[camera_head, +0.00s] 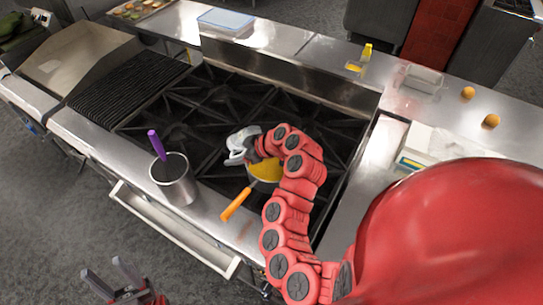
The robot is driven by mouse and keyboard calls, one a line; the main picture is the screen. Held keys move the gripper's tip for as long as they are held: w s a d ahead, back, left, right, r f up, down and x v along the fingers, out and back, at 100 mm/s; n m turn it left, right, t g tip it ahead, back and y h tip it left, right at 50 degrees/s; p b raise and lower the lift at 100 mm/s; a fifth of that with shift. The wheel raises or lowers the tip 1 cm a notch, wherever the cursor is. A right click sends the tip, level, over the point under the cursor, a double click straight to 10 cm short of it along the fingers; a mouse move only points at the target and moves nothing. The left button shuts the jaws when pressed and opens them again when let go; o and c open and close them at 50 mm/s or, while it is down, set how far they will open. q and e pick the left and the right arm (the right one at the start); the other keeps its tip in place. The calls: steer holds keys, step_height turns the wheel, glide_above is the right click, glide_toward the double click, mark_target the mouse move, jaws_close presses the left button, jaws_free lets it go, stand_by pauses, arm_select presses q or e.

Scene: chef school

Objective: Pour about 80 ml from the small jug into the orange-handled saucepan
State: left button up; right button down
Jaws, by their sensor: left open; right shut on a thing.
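The orange-handled saucepan (262,184) stands on the front of the stove, its orange handle (235,205) pointing to the front left. Something yellow (265,169) shows inside it. My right arm reaches over the stove, and its gripper (252,149) is shut on the small jug (238,144), a pale grey-white vessel. The jug is just behind and left of the saucepan's rim and looks tilted; its mouth and contents cannot be made out. My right arm hides the saucepan's right side. My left gripper (100,273) is open and empty, low in front of the counter.
A steel pot (174,185) with a purple-handled tool (156,144) stands on the counter left of the saucepan. A ribbed grill (125,88) lies further left. A clear container (419,80) and two orange round items (467,93) sit on the right counter. The rear burners are clear.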

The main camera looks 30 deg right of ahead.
steer(key=shift+r+t+y+b, duration=0.25)
steer(key=shift+t+y+b, duration=0.75)
steer(key=shift+b, duration=2.95)
steer(key=shift+b, duration=0.65)
steer(key=shift+r+t+b, duration=0.1)
steer(key=shift+t+b, duration=0.2)
steer(key=shift+b, duration=0.05)
steer(key=shift+r+y+b, duration=0.15)
steer(key=shift+y+b, duration=0.15)
steer(key=shift+b, duration=0.2)
steer(key=shift+r+t, duration=0.2)
steer(key=shift+t, duration=0.1)
steer(key=shift+s+d+r+t+y+p, duration=0.25)
steer(key=shift+s+d+r+t, duration=0.1)
steer(key=shift+r, duration=0.2)
steer(key=shift+s+d+r+t+y+p, duration=0.1)
steer(key=shift+s+d+r+t+y, duration=0.2)
steer(key=shift+r, duration=0.25)
